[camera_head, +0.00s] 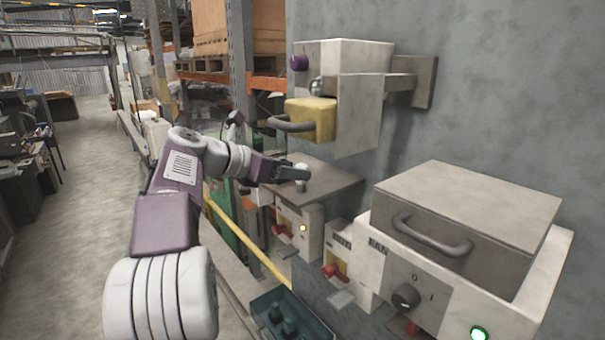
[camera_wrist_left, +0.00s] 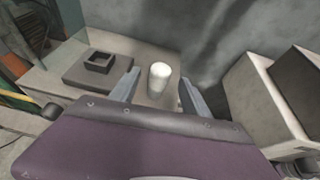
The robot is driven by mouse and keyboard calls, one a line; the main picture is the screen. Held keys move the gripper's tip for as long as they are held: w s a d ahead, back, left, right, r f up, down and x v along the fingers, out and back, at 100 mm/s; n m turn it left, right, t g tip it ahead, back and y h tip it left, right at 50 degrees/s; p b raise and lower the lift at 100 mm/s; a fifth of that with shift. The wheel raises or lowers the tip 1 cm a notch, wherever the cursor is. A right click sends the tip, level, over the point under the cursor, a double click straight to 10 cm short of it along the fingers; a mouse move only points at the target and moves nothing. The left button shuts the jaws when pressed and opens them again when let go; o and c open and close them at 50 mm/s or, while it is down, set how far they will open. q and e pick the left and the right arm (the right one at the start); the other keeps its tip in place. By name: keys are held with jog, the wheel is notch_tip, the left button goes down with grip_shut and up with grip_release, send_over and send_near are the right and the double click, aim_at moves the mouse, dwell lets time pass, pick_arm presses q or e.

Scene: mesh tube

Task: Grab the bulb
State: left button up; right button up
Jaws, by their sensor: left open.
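The bulb (camera_head: 302,184) is small and pale and stands upright on a grey shelf (camera_head: 335,184) by the wall. My left gripper (camera_head: 292,172) is open at the bulb. In the left wrist view the bulb lies between the two fingers, with a visible gap on each side. I cannot tell whether a finger touches it in the head view. My right gripper is not in view.
A dark square socket-like block (camera_wrist_left: 99,62) sits left of the bulb in the wrist view. A yellow-fronted box (camera_head: 310,119) with a handle juts out above the shelf. A large handled box (camera_head: 465,215) stands at right. A dark tray (camera_head: 290,318) lies below.

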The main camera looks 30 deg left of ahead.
aim_at(300, 183)
pick_arm(q)
jog(key=x, duration=0.3)
jog(key=shift+d+r+p, duration=0.1)
jog(key=shift+p, duration=0.3)
jog(key=shift+w+f, duration=0.3)
jog(key=shift+w, duration=0.15)
jog(key=shift+s, duration=0.1)
grip_shut()
jog(key=shift+r, duration=0.1)
notch_tip(300, 183, up, 10)
jog(key=p, duration=0.3)
jog(key=shift+d, duration=0.1)
